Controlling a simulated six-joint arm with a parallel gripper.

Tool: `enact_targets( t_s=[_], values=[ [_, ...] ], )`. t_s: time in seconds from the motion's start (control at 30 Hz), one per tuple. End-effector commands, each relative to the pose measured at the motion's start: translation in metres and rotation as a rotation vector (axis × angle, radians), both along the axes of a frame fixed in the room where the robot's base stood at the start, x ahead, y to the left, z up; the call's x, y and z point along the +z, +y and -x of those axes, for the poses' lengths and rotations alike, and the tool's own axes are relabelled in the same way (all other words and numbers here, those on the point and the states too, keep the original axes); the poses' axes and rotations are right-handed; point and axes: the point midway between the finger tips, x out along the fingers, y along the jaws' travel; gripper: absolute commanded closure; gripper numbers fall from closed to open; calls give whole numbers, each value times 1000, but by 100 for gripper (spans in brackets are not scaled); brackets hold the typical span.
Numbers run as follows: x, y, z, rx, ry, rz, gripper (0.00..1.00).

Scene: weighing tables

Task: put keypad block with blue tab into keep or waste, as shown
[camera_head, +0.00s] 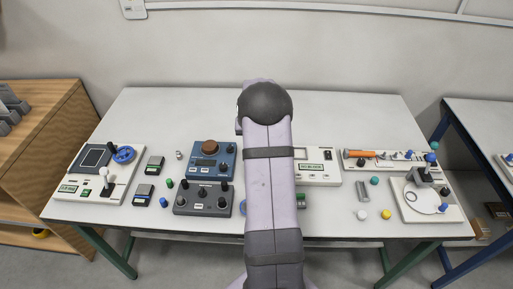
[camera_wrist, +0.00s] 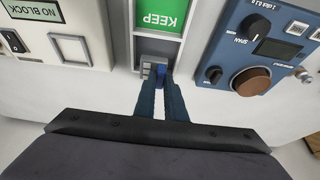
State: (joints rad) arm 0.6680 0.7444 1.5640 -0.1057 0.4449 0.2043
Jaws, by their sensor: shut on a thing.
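My gripper (camera_wrist: 160,88) is shut on the keypad block (camera_wrist: 149,68), a small grey block with a blue tab, in the wrist view. The block is at the open end of a pale grey tray (camera_wrist: 133,20) with a green KEEP label (camera_wrist: 161,14). I cannot tell whether the block rests on the tray floor or is held just above it. In the head view my arm hides the gripper, the held block and the KEEP tray. No waste label shows in either view.
A blue device with a brown knob (camera_head: 209,146) stands left of my arm, a white device with a display (camera_head: 318,168) right of it. A dark two-knob box (camera_head: 202,199) is in front of the blue device. Two dark blocks (camera_head: 155,165) lie at left.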

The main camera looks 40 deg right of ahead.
Motion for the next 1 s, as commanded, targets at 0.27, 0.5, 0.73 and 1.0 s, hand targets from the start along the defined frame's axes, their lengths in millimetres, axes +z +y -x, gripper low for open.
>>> enact_targets(
  t_s=[0.27,0.5,0.73,1.0],
  values=[
    [-23,0,1,1,4,-2,100],
    [-37,0,0,0,-1,1,100],
    [-38,0,0,0,-1,1,100],
    [-40,0,0,0,0,0,71]
  ],
)
